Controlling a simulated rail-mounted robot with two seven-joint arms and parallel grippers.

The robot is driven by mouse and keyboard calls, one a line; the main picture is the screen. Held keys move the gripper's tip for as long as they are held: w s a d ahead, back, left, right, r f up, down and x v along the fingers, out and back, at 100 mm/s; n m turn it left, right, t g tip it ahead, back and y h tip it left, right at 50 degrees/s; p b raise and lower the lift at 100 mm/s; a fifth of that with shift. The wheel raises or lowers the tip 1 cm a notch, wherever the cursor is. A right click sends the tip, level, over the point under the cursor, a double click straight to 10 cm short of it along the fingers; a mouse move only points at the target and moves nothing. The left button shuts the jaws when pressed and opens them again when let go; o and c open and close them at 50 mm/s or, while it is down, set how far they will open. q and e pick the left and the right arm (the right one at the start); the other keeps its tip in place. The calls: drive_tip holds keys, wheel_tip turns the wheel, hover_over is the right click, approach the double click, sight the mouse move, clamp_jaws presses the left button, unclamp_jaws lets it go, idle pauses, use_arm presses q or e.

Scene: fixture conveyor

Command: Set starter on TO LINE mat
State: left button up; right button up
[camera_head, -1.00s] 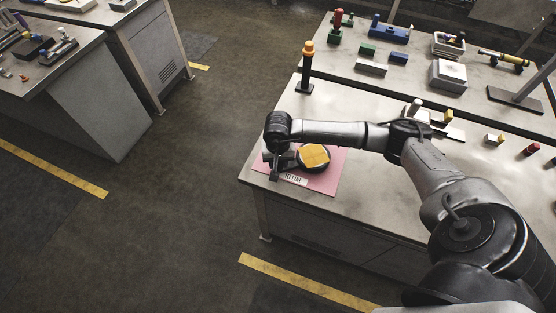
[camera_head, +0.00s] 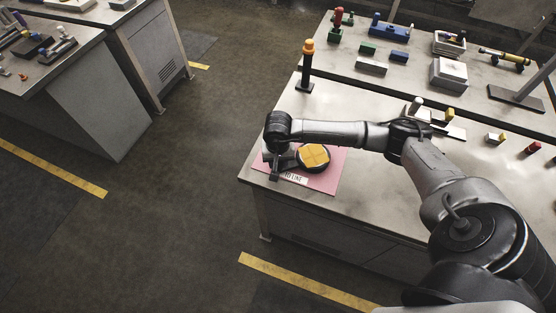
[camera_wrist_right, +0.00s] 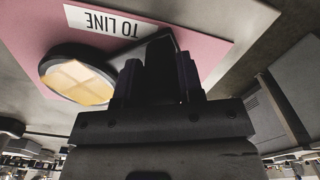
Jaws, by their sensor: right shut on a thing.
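The starter (camera_head: 313,157) is a dark round body with an orange-yellow top and a dark part reaching left to my right gripper. It is over the pink TO LINE mat (camera_head: 329,181) at the near left corner of the table; I cannot tell whether it touches the mat. My right gripper (camera_head: 277,168) is shut on the starter's dark side part. The right wrist view shows the starter's round top (camera_wrist_right: 78,82) beside the fingers (camera_wrist_right: 160,68), which partly hide the gripped part. The mat's label (camera_wrist_right: 112,21) is readable there. My left gripper is out of view.
An orange-topped black post (camera_head: 306,65) stands on the table behind the mat. Several small parts lie at the table's right, partly behind my right arm. A second table (camera_head: 340,55) behind holds blocks and boxes. Open floor lies to the left.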

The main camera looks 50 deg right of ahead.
drive_tip(key=shift+f, duration=0.25)
drive_tip(key=o, duration=1)
drive_tip(key=shift+o, duration=0.2)
